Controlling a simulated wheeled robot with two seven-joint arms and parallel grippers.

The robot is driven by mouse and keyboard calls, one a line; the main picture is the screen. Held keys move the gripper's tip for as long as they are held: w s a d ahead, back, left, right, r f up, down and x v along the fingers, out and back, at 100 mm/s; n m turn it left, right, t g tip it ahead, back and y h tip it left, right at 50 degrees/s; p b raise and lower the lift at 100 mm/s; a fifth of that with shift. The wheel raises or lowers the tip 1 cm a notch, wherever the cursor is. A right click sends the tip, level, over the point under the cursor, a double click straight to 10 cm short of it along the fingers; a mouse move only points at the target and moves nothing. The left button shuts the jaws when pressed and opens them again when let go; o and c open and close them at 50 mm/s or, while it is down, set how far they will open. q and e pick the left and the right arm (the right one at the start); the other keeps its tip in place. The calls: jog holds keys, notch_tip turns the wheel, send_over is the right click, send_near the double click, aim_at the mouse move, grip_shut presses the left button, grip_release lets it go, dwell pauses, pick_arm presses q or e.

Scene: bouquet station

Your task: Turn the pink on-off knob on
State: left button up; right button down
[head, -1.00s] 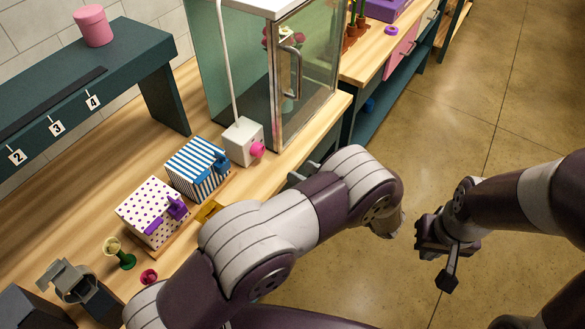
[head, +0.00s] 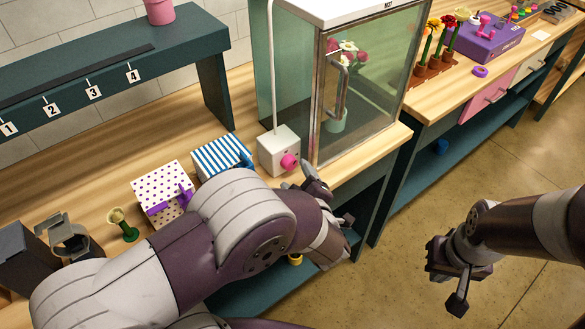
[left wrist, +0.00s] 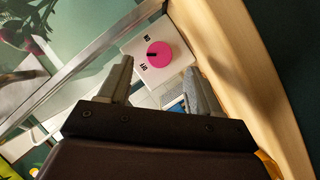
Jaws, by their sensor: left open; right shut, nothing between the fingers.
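The pink knob (head: 290,161) is on the front of a small white box (head: 277,143) beside the glass cabinet. In the left wrist view, the knob (left wrist: 160,57) has a dark mark on its left part, with two small labels beside it on the box; which label the mark points at is hard to tell. My left gripper (head: 328,198) is just in front of and below the knob, at the counter's front edge. In the left wrist view its two fingers (left wrist: 157,76) are apart, with the knob ahead between them, not touched. My right gripper (head: 459,298) is shut and empty over the floor.
The glass cabinet (head: 362,85) with a metal handle and flowers inside stands right of the box. A striped box (head: 218,154) and a dotted box (head: 160,183) stand to its left. A cord runs up from the white box. Open floor lies at right.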

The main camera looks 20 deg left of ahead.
aim_at(292, 165)
pick_arm(q)
jog(key=shift+x, duration=2.15)
jog(key=c, duration=1)
jog(key=shift+d+r+p, duration=0.1)
jog(key=shift+r+p, duration=0.1)
jog(key=shift+p, duration=0.3)
jog(key=shift+c, duration=0.2)
jog(key=m+g+p, duration=0.1)
jog(key=p, duration=0.1)
jog(key=m+g+p, duration=0.1)
jog(key=p, duration=0.1)
jog(key=m+g+y+p, duration=0.1)
jog(key=m+p, duration=0.1)
jog(key=p, duration=0.1)
jog(key=shift+w+d+r, duration=0.1)
jog(key=shift+w+r, duration=0.05)
jog(key=shift+r, duration=0.15)
jog(key=shift+w+d+m+g+y+p, duration=0.1)
jog(key=shift+m+g+y+p, duration=0.35)
jog(key=shift+m+p, duration=0.4)
jog(key=shift+w+f+m+g+y+p, duration=0.15)
jog(key=shift+m+g+y+p, duration=0.2)
jog(key=shift+m+g+p, duration=0.35)
